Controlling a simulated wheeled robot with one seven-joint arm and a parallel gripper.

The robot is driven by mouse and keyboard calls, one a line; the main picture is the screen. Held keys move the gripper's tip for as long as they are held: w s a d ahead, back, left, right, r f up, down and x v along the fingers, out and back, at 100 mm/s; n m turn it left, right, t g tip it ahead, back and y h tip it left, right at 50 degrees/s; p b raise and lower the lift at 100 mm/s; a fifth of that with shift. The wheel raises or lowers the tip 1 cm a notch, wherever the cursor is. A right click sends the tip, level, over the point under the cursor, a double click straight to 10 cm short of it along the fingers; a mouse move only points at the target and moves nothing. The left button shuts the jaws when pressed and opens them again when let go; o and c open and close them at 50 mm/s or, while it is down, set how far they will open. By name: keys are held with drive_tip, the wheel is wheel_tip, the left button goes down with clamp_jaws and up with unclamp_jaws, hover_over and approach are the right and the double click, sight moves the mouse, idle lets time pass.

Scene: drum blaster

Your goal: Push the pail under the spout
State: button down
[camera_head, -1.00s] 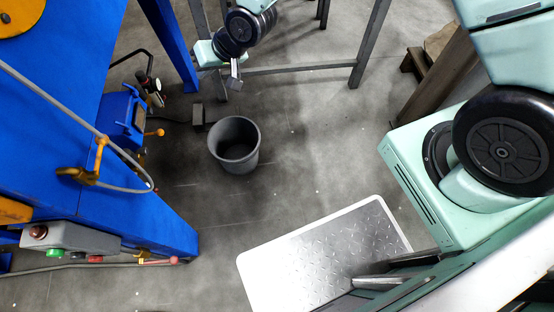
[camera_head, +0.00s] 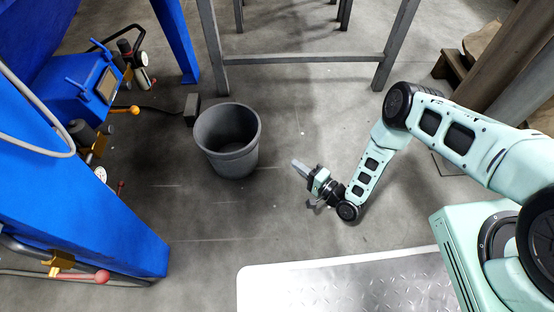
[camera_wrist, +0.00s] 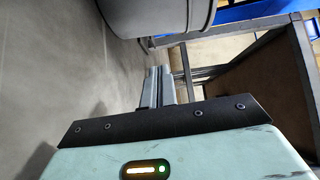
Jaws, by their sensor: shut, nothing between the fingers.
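The grey, open-topped pail (camera_head: 230,158) stands upright and empty on the concrete floor, left of centre in the head view. In the wrist view its side (camera_wrist: 145,18) fills the top middle. My gripper (camera_head: 296,164) is low near the floor, to the right of the pail, its fingers pointing toward it with a gap between. The fingers (camera_wrist: 158,75) are together and hold nothing. I cannot make out a spout; a blue machine (camera_head: 70,200) with hoses stands at the left.
A steel frame (camera_head: 300,59) stands behind the pail, and a small grey box (camera_head: 191,108) with a cable sits beside it. Blue machine legs and levers edge the left. Wooden pieces (camera_head: 490,50) lie at the far right. Floor in front of the pail is clear.

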drive_tip(key=shift+s+d+f, duration=0.2)
drive_tip(key=shift+s+f, duration=0.05)
drive_tip(key=shift+f, duration=0.2)
drive_tip(key=b+x, duration=0.5)
drive_tip(key=x, duration=0.4)
drive_tip(key=shift+w+a, duration=0.15)
drive_tip(key=shift+w, duration=0.1)
drive_tip(key=a+b, duration=0.2)
drive_tip(key=a, duration=0.1)
drive_tip(key=shift+w+a, duration=0.15)
drive_tip(key=shift+w, duration=0.05)
drive_tip(key=shift+a+r, duration=0.15)
drive_tip(key=shift+a, duration=0.25)
